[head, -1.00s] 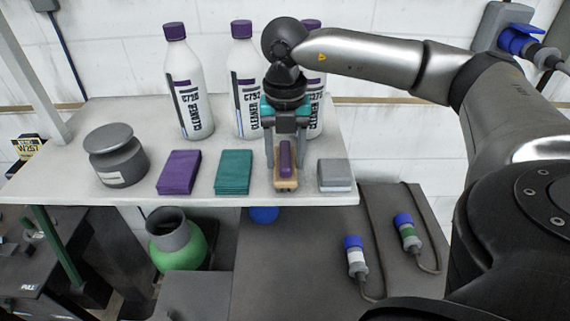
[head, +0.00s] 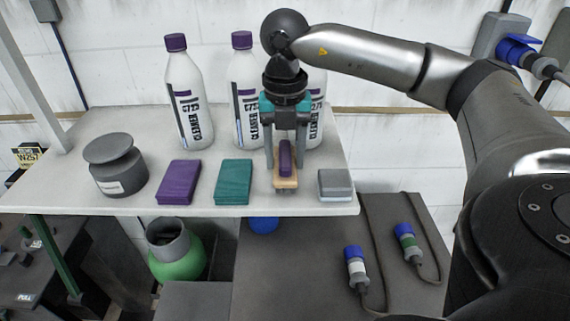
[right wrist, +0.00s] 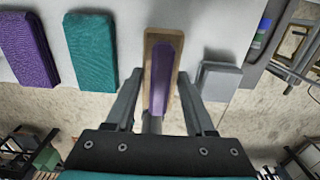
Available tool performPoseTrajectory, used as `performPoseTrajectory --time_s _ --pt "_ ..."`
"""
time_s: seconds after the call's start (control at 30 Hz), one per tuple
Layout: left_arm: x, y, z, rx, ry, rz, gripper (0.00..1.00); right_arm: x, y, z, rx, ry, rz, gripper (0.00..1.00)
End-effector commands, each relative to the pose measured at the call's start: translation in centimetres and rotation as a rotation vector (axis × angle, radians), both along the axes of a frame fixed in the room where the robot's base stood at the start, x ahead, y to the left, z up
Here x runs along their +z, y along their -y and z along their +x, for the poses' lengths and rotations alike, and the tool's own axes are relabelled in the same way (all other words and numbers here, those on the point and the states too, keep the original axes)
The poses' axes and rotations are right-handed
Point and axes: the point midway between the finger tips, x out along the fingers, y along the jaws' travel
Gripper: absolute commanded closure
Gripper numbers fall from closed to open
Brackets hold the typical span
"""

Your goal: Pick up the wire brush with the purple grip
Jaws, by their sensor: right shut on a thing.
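The wire brush with the purple grip (head: 285,158) has a pale wooden block and is at the right part of the shelf. It also shows in the right wrist view (right wrist: 161,75), lying lengthwise between the fingers. My right gripper (head: 286,166) reaches down from above and is shut on the brush, one finger on each side. The brush appears slightly above the shelf, though the gap beneath it is hard to see. The bristles are mostly hidden. My left gripper is not in view.
On the light shelf (head: 90,200), a purple pad (head: 178,182) and a teal pad (head: 233,181) lie left of the brush, a grey block (head: 335,185) right. Cleaner bottles (head: 189,100) stand behind. A grey lidded jar (head: 116,165) is at left.

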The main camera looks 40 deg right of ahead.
Motion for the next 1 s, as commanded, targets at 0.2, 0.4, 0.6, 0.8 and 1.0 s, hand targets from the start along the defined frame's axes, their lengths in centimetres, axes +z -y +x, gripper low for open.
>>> performPoseTrajectory --time_s 0.2,0.4,0.6,0.8,1.0 --pt "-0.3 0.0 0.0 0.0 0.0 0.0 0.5 5.8 -0.1 0.2 0.001 0.009 0.003 1.0" --pt "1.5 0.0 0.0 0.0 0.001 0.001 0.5 11.7 0.0 0.0 0.0 0.004 -0.001 1.0" --pt "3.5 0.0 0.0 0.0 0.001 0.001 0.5 15.2 0.0 0.0 -0.001 0.004 0.0 1.0" --pt "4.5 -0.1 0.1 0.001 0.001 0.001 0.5 17.0 0.0 0.0 0.001 0.001 0.0 1.0" --pt "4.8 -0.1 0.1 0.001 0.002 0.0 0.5 17.5 0.0 0.0 0.0 0.0 0.0 1.0"
